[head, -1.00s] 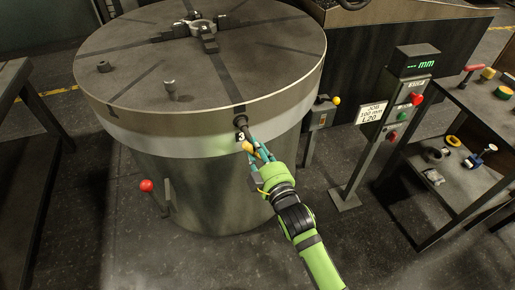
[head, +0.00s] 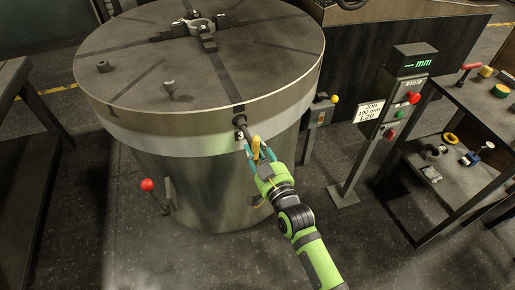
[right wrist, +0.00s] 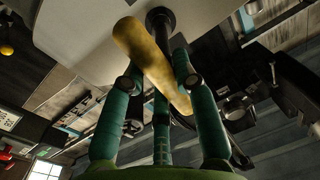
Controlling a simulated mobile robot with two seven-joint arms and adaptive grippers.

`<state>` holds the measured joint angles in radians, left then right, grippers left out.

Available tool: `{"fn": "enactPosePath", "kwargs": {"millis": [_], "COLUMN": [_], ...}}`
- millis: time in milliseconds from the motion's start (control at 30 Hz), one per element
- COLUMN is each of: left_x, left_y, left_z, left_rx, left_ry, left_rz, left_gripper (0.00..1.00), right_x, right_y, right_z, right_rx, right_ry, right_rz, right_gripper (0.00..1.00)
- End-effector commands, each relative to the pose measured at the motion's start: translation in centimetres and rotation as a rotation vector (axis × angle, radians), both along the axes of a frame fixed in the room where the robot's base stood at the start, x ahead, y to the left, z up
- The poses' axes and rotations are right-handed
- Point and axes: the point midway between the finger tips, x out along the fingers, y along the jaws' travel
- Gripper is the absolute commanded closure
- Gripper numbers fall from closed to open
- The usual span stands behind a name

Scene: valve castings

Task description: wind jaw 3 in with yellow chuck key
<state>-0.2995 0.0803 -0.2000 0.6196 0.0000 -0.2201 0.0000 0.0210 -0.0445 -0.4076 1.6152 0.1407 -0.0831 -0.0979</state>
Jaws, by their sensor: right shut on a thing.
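The round chuck table (head: 135,75) fills the upper left of the head view. Its jaws sit around a ring-shaped casting (head: 200,27) near the middle; the jaw in line with the "3" label (head: 241,135) is the front one (head: 208,43). The yellow chuck key (head: 257,148) is at the rim beside that label, its dark shaft pointing into the rim socket. My right gripper (head: 259,152) is shut on its yellow handle (right wrist: 150,62), which lies slanted between the teal fingers in the right wrist view. The socket end is partly hidden. My left gripper is not in view.
A post with a green "mm" display (head: 412,62) and a "JOB 100 mm L20" card (head: 369,111) stands right of the chuck. A red-knobbed lever (head: 148,185) and a yellow-knobbed lever (head: 334,99) flank it. A shelf unit (head: 455,190) holds parts at the right.

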Motion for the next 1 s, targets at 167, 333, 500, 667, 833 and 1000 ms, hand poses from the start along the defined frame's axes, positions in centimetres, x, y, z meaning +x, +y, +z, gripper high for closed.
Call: {"fn": "enactPosePath", "kwargs": {"millis": [167, 333, 500, 667, 833, 1000], "left_x": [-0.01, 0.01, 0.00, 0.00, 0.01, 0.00], "left_y": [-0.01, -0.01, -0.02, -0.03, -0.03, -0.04], "left_z": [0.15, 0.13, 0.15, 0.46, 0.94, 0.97], "left_rx": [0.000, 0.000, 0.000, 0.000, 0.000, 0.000], "left_ry": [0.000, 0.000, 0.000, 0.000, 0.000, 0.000], "left_rz": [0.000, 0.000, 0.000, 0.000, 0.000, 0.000], "left_gripper": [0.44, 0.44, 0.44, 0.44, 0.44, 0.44], "right_x": [-0.11, -0.10, -0.10, -0.10, -0.11, -0.11], "right_y": [0.26, 0.27, 0.28, 0.30, 0.33, 0.34], "right_z": [-0.27, -0.25, -0.23, -0.08, 0.05, -0.02], "right_rx": [0.190, 0.189, 0.185, 0.158, 0.100, 0.076], "right_ry": [0.083, 0.082, 0.080, 0.069, 0.046, 0.035], "right_rz": [0.005, 0.005, 0.005, 0.004, 0.000, -0.002], "right_gripper": [1.00, 1.00, 1.00, 1.00, 1.00, 1.00]}}
